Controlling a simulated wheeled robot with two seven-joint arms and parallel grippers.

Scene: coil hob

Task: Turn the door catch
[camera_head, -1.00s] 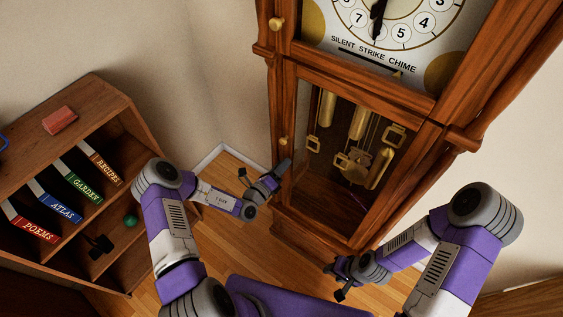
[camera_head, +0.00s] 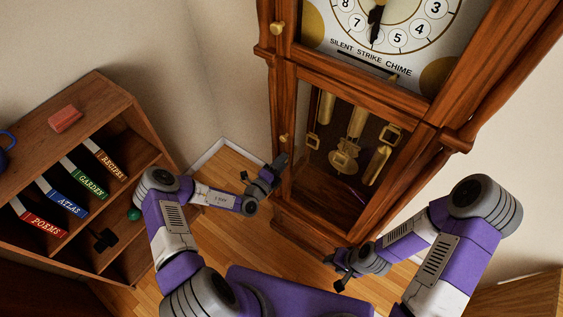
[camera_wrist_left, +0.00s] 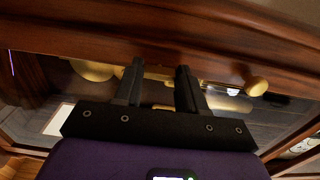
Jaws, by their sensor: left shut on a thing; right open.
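The tall wooden clock has a glazed lower door (camera_head: 360,120) with a brass knob (camera_head: 283,138) on its left frame. My left gripper (camera_head: 280,161) is at that frame, just below the knob. In the left wrist view, its two dark fingers (camera_wrist_left: 160,78) reach the wooden frame, with the round knob (camera_wrist_left: 256,86) to their right and apart from them. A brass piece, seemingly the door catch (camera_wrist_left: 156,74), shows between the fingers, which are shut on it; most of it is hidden. My right gripper (camera_head: 338,272) is open and empty, low in front of the clock.
Brass weights and a pendulum (camera_head: 343,163) hang behind the glass. The clock dial (camera_head: 385,25) is above, with another brass knob (camera_head: 277,28) beside it. A bookcase (camera_head: 130,110) with several books stands at left. Wood floor (camera_head: 215,235) lies between.

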